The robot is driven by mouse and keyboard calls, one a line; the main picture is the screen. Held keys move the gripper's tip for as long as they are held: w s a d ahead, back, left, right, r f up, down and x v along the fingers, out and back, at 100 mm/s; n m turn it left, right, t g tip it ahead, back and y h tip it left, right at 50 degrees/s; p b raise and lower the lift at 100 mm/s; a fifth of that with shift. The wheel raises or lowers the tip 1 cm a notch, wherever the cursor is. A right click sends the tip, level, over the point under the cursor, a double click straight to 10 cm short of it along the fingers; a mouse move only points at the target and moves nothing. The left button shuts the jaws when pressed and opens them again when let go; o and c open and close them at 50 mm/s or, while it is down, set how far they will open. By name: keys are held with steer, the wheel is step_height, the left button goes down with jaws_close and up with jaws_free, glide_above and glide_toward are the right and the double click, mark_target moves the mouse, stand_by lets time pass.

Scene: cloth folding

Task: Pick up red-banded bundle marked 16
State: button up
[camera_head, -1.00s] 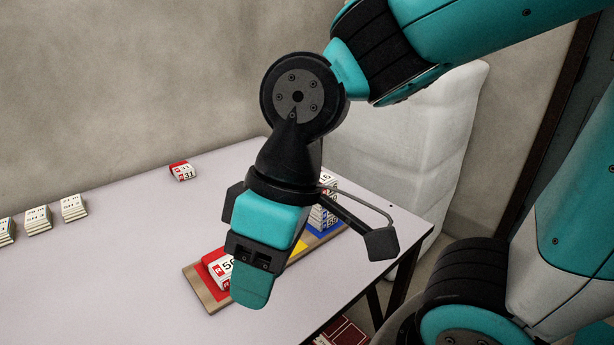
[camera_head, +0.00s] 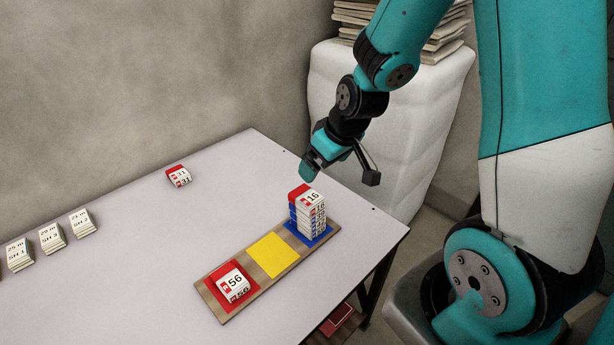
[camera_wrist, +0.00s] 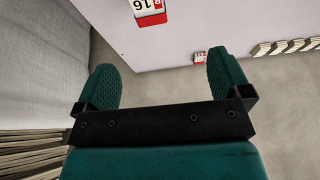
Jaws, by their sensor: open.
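The red-banded bundle marked 16 (camera_head: 306,195) lies on top of a stack of blue-banded bundles (camera_head: 307,220) on the blue square of a wooden board. Its white label and red band also show at the top of the wrist view (camera_wrist: 149,12). My gripper (camera_head: 311,172) is open and empty, above and behind the stack in the head view. In the wrist view its two fingers (camera_wrist: 165,85) stand wide apart, and the bundle is beyond them, apart from both.
The board (camera_head: 218,304) has a bare yellow square (camera_head: 273,254) and a red square with a bundle marked 56 (camera_head: 233,282). A bundle marked 31 (camera_head: 179,176) lies far back. Several stacks (camera_head: 52,237) stand at left. A white covered block (camera_head: 385,125) is behind the table's right end.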

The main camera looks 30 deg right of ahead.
steer(key=p, duration=0.1)
glide_toward(307, 196)
steer(key=x, duration=0.4)
steer(key=shift+a+f, duration=0.25)
steer(key=shift+f, duration=0.15)
steer(key=shift+d+p+x, duration=0.15)
steer(key=shift+p+x, duration=0.4)
steer(key=shift+x, duration=0.75)
steer(key=shift+d+p+x, duration=0.1)
steer(key=shift+p+x, duration=0.45)
steer(key=shift+x, duration=0.75)
steer(key=shift+w, duration=0.2)
steer(key=c, duration=1)
